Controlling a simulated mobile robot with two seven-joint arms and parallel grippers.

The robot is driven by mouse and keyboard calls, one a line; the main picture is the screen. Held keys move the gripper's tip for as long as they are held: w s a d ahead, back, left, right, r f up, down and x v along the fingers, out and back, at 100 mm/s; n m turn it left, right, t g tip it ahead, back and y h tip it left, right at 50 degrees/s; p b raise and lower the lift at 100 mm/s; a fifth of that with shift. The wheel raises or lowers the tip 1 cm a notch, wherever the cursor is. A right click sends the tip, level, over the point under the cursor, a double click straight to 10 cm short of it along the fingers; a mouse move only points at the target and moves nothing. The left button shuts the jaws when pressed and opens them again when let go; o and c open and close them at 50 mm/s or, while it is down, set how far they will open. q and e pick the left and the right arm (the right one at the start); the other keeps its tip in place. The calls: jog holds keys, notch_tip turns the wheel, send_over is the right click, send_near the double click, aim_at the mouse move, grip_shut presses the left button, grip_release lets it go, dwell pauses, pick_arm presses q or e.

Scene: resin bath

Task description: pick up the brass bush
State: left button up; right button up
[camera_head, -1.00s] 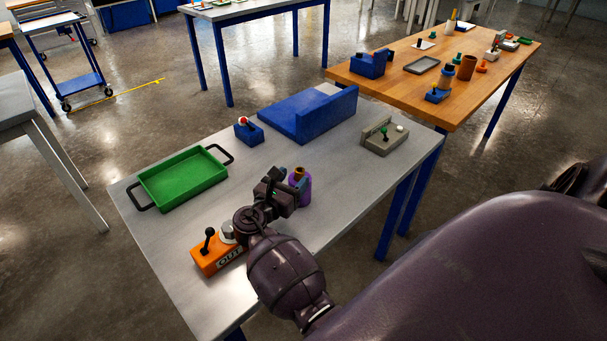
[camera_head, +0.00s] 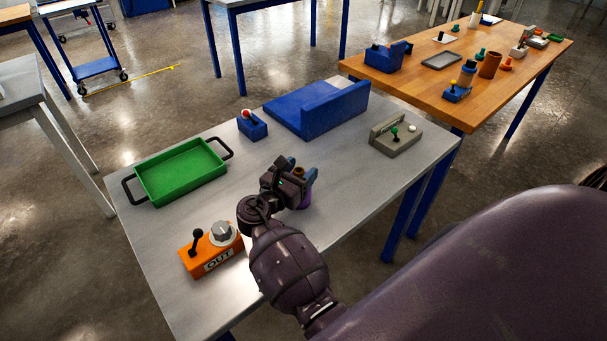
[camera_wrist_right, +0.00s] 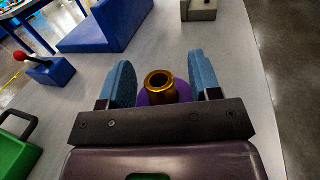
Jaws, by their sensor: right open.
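The brass bush (camera_wrist_right: 159,86) is a short gold ring-shaped tube that stands upright on a purple holder (camera_wrist_right: 145,98) in the right wrist view. It also shows small in the head view (camera_head: 299,171), partly hidden by my gripper. My right gripper (camera_wrist_right: 162,78) is open, with one blue finger to the left of the bush and one to the right. Gaps show between the bush and both fingers. In the head view the right gripper (camera_head: 306,173) is at the holder, on the right half of the grey table. My left gripper is not in view.
On the grey table (camera_head: 345,190) are a green tray (camera_head: 180,172), an orange OUT box (camera_head: 210,250) with a lever and knob, a blue joystick box (camera_head: 252,126), a blue angled block (camera_head: 320,108) and a grey switch box (camera_head: 396,138). A wooden table (camera_head: 420,88) with several items stands behind.

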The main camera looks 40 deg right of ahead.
jog(key=shift+r, duration=0.1)
grip_shut()
dwell(0.3)
